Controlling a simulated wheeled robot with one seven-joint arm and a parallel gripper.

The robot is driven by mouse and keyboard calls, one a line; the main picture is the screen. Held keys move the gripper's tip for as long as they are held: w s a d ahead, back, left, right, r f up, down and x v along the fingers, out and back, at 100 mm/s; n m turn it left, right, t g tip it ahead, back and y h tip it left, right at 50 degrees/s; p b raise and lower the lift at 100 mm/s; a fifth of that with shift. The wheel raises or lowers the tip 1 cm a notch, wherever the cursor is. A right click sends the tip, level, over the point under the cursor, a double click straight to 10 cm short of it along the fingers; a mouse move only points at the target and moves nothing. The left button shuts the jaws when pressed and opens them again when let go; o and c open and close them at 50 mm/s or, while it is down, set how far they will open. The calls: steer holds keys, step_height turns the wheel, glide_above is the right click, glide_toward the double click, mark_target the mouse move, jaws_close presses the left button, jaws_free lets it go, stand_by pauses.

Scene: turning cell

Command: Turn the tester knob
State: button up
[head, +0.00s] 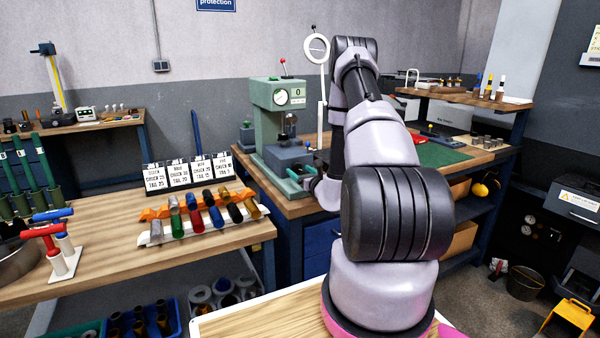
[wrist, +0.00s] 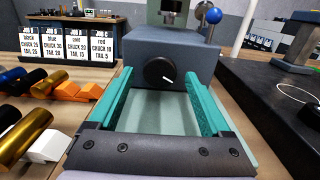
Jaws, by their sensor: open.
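The tester (head: 276,108) is a green machine with a round dial, standing on the bench in the head view. In the wrist view its blue-grey block (wrist: 205,62) carries a round black tester knob (wrist: 156,70). The knob's white mark points right and slightly down. My gripper (wrist: 160,80) is open, with one teal finger on each side of the view and the knob centred between their tips. The fingers hold nothing; I cannot tell how far the tips are from the block. In the head view my arm hides most of the gripper and the knob.
White job cards (head: 180,173) and a rack of coloured cylinders (head: 200,215) stand on the left bench. The cylinders (wrist: 25,135) also lie left of my gripper in the wrist view. A dark flat surface (wrist: 270,100) lies on the right. A blue ball (wrist: 214,16) shows above the block.

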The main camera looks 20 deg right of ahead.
steer(key=shift+w, duration=0.25)
steer(key=shift+c, duration=0.4)
jaws_close()
steer(key=shift+m, duration=1.7)
steer(key=shift+o, duration=0.4)
jaws_free()
steer(key=s, duration=1.1)
steer(key=shift+d, duration=0.15)
